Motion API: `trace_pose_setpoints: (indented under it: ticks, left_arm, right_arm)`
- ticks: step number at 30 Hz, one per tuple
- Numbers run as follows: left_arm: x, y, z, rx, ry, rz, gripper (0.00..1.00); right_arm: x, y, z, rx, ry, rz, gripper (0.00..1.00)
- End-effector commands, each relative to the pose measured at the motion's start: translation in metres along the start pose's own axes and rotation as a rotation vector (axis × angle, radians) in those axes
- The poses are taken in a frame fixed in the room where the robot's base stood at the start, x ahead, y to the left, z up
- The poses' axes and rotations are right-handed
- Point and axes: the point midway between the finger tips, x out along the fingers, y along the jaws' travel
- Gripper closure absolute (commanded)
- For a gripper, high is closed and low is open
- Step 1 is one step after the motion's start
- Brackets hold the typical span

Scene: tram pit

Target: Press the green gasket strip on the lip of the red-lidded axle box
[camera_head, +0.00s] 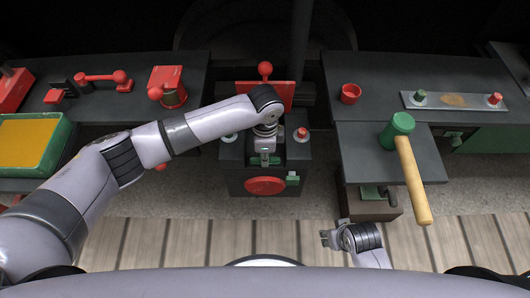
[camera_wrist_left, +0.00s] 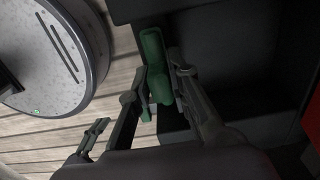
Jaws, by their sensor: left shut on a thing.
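The axle box (camera_head: 240,172) is a dark box in the middle of the head view, with its red lid (camera_head: 282,92) raised at the back. My left gripper (camera_head: 264,160) is over the top of the box. In the left wrist view, the left gripper (camera_wrist_left: 160,92) is shut on the green gasket strip (camera_wrist_left: 152,48), beside the edge of the dark box (camera_wrist_left: 225,60). In the head view my arm and gripper mostly hide the strip. I cannot tell whether it touches the lip. My right gripper (camera_head: 327,239) is open and empty, low in front of the box, to the right.
A green-headed mallet (camera_head: 407,165) lies on the right bench, its handle over the front edge. A red cup (camera_head: 350,93) and a metal plate (camera_head: 455,100) are behind it. A green tray (camera_head: 62,140) and red parts are at left. The plank floor in front is clear.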

Motion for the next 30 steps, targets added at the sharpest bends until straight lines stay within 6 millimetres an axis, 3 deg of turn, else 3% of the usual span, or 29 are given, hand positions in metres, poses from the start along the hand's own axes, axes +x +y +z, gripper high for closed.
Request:
trace_pose_setpoints:
  ticks: [27,28,30]
  left_arm:
    - [0.0026,-0.0002,-0.0003,0.000,0.000,-0.001,1.00]
    - [0.0025,-0.0002,-0.0003,0.000,0.001,-0.001,0.80]
    - [0.0025,-0.0002,-0.0002,0.000,0.000,-0.001,0.76]
  right_arm:
    - [-0.0007,-0.0002,-0.0004,0.000,0.000,0.000,0.60]
    - [-0.0008,-0.0002,-0.0004,0.000,0.000,0.000,0.60]
    - [-0.0008,-0.0002,-0.0004,0.000,0.000,0.000,0.60]
